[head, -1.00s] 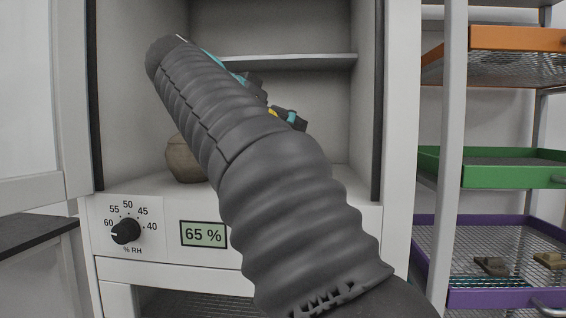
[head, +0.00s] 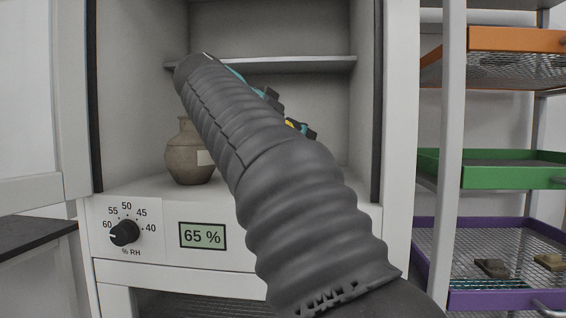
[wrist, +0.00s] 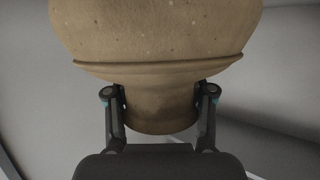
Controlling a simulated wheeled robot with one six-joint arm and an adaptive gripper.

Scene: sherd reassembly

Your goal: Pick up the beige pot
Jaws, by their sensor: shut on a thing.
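The beige pot (wrist: 155,35) fills the upper part of the wrist view, with a tan, lightly speckled body, a ridge and a narrower neck. My gripper (wrist: 160,103) is shut on the neck, one finger on each side. In the head view my dark, sleeved arm reaches up in front of the cabinet. It hides the gripper and the held pot there. Whether the held pot touches a surface cannot be told.
A grey-brown pot (head: 185,160) with a pale label stands on the floor of the white cabinet (head: 350,215), left of my arm. A shelf (head: 310,65) crosses the cabinet above. A rack with orange, green and purple trays (head: 500,183) stands at right.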

